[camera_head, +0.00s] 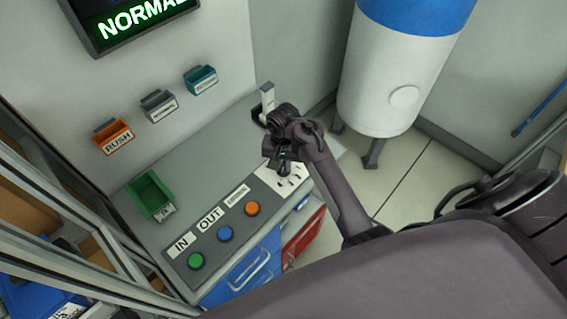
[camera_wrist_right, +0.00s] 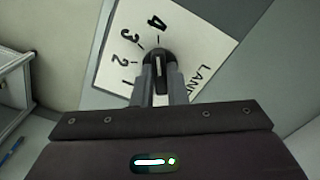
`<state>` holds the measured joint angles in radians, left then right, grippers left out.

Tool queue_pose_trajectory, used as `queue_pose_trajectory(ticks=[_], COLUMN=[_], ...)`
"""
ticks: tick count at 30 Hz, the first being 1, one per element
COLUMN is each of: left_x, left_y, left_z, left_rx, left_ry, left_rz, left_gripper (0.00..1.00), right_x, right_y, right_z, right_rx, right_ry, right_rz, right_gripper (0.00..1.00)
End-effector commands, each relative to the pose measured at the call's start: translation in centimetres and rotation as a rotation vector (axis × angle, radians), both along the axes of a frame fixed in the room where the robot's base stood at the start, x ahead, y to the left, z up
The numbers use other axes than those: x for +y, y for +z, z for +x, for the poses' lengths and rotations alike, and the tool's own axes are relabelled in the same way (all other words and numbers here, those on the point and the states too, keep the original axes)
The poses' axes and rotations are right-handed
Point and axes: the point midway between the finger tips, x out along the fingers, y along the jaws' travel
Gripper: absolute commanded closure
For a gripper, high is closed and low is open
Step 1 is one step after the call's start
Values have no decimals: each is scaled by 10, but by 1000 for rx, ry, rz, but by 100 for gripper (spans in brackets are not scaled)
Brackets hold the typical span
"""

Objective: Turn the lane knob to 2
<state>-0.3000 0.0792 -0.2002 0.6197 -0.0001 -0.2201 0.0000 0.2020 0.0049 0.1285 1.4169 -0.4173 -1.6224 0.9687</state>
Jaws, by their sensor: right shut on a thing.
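The lane knob (camera_wrist_right: 158,62) is a dark round knob with a pale stripe, on a white plate (camera_wrist_right: 200,28) marked LANE and 1, 2, 3, 4. In the right wrist view the stripe runs roughly up and down, its upper end toward the 4; which end is the pointer is hard to tell. My right gripper (camera_wrist_right: 160,88) is shut on the knob, one finger on each side. In the head view my right gripper (camera_head: 283,166) is over the white plate (camera_head: 291,184) and hides the knob. My left gripper is not in view.
Green, blue and orange buttons (camera_head: 252,208) line the grey console beside the plate. A green bin (camera_head: 150,194) stands further left. RUSH (camera_head: 113,136) and other small bins hang on the wall. A white and blue tank (camera_head: 395,75) stands behind my right arm.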

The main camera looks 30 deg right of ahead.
Motion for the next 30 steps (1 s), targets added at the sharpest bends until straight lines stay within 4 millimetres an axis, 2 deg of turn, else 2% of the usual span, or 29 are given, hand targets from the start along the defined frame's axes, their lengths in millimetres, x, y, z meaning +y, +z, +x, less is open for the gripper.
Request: queue_pose_trajectory(ticks=[8, 30], left_x=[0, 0], left_y=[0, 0], left_z=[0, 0], left_rx=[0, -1], left_ry=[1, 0], left_rz=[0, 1], left_gripper=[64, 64], right_x=[0, 0], right_y=[0, 1], right_z=[0, 1], right_rx=[0, -1], right_ry=[159, 855], right_rz=[0, 0], right_gripper=[100, 100])
